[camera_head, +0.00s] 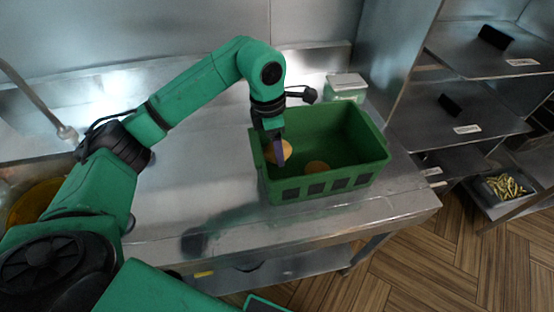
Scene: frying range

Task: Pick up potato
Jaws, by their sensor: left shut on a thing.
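My left arm reaches in from the left and bends down over a green crate (322,196) on the steel counter. My left gripper (280,160) points down at the crate's left side and is shut on a tan potato (270,153). The fingers partly hide this potato. I cannot tell whether it touches the crate's floor. A second potato (317,167) lies on the crate's floor to the right of the gripper. My right gripper is not in view.
A small lidded container (346,87) stands behind the crate. The steel counter (190,200) is mostly clear left of the crate. A shelf rack (470,125) stands to the right, with a tray of small yellowish items (505,187) low down.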

